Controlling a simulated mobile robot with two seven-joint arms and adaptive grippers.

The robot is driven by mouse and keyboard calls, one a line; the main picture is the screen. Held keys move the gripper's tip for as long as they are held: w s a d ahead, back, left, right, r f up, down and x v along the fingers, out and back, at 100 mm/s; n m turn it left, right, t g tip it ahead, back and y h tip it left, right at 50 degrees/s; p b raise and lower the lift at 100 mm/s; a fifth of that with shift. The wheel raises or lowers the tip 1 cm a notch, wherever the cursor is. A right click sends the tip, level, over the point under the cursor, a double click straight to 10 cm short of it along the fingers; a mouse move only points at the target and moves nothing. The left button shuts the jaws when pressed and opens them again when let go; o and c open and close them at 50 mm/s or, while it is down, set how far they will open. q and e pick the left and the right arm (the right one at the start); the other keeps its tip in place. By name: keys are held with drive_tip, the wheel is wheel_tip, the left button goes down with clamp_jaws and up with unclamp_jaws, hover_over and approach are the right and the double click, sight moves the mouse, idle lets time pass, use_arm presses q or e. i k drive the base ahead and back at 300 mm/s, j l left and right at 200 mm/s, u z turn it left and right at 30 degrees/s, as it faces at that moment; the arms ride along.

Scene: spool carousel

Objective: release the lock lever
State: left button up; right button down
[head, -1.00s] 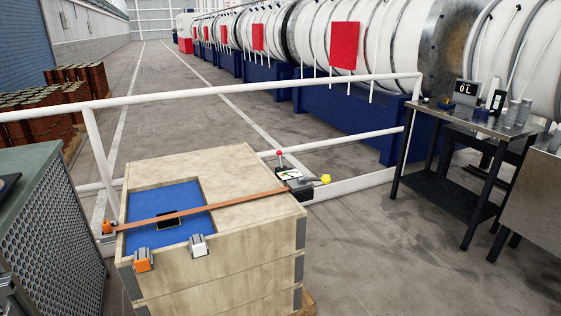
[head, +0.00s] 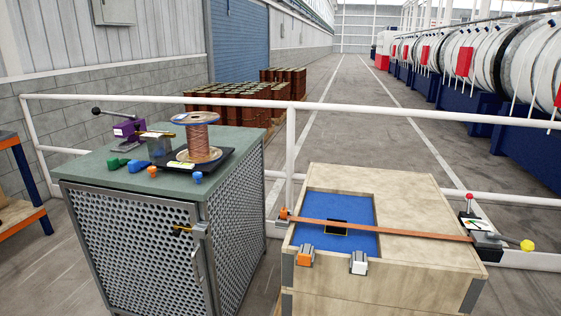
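A copper-wound spool (head: 200,143) stands upright on a black base (head: 226,158) on the green-topped cabinet at left. A purple device (head: 127,129) with a black-knobbed lever (head: 110,116) pointing left sits behind it. I cannot tell which one is the lock lever. Neither of my grippers is in view.
The cabinet (head: 130,240) has perforated sides and a front latch (head: 184,228). A brown strap (head: 380,229) crosses the crate (head: 400,270) and its blue recess (head: 350,211). A white railing (head: 380,109) runs behind both. Floor shows between cabinet and crate.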

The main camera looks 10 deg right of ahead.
sight(470, 195)
drive_tip(key=l+u, duration=0.3)
drive_tip(key=l, duration=0.25)
drive_tip(key=i+l+u, duration=0.1)
drive_tip(key=l+u, duration=0.15)
drive_tip(key=l, duration=0.35)
drive_tip(key=l+u, duration=0.3)
drive_tip(key=l, duration=0.25)
drive_tip(key=k+l+u, duration=0.25)
drive_tip(key=l, duration=0.25)
drive_tip(key=l+u, duration=0.3)
drive_tip(key=l, duration=0.3)
drive_tip(key=k+l, duration=0.1)
drive_tip(key=l, duration=0.25)
drive_tip(key=k+l, duration=0.15)
drive_tip(key=l, duration=0.25)
drive_tip(key=k+l, duration=0.1)
drive_tip(key=l, duration=0.25)
drive_tip(key=k+l, duration=0.15)
drive_tip(key=l, duration=0.25)
drive_tip(key=k+l, duration=0.1)
drive_tip(key=l, duration=0.25)
drive_tip(key=k+l+u, duration=0.1)
drive_tip(key=l, duration=0.3)
drive_tip(key=k+l, duration=0.15)
drive_tip(key=l, duration=0.2)
drive_tip(key=k+l, duration=0.15)
drive_tip(key=l, duration=0.25)
